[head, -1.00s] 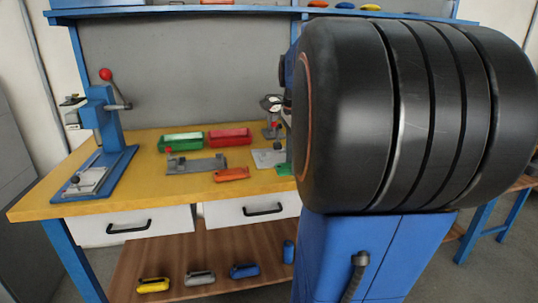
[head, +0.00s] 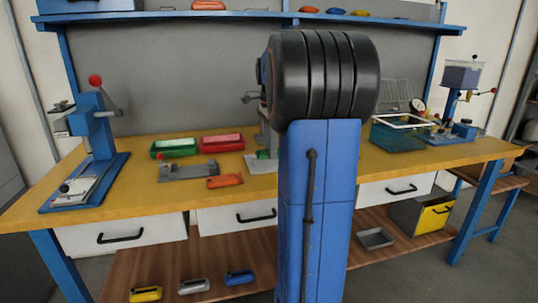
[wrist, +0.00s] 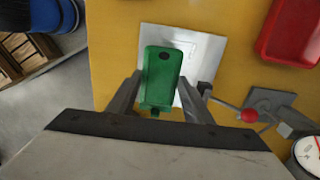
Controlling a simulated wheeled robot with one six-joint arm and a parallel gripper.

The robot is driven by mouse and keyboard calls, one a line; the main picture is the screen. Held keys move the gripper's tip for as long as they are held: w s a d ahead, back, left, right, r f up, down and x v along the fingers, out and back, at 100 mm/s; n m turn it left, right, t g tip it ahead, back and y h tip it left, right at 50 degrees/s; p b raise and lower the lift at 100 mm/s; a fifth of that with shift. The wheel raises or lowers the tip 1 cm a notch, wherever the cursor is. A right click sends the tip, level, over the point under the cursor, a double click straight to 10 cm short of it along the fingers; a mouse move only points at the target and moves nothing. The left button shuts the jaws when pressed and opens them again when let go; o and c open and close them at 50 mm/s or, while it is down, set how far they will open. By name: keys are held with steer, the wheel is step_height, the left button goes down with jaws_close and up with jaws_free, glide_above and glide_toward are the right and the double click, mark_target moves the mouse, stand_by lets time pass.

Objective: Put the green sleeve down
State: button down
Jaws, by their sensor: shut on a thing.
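The green sleeve (wrist: 161,66) is between the two fingers of my gripper (wrist: 160,84) in the wrist view, with a dark round hole near its far end. My gripper is shut on it. Below it in that view is a pale flat plate (wrist: 203,47) on the yellow bench top. I cannot tell whether the sleeve touches the plate. In the head view a small part of the green sleeve (head: 262,154) shows above the pale plate (head: 257,166), just left of my arm. My arm hides the gripper there.
A green bin (head: 172,153) and a red bin (head: 223,148) stand on the yellow bench (head: 140,184), near a grey fixture (head: 187,171) and an orange sleeve (head: 225,182). A blue lever press (head: 92,130) stands left.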

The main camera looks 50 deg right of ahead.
steer(key=shift+w+d+f, duration=0.1)
steer(key=shift+w+d, duration=0.35)
steer(key=shift+w, duration=0.3)
steer(key=shift+f, duration=1.65)
steer(key=shift+f, duration=0.1)
steer(key=c, duration=0.9)
jaws_free()
step_height(320, 180, up, 12)
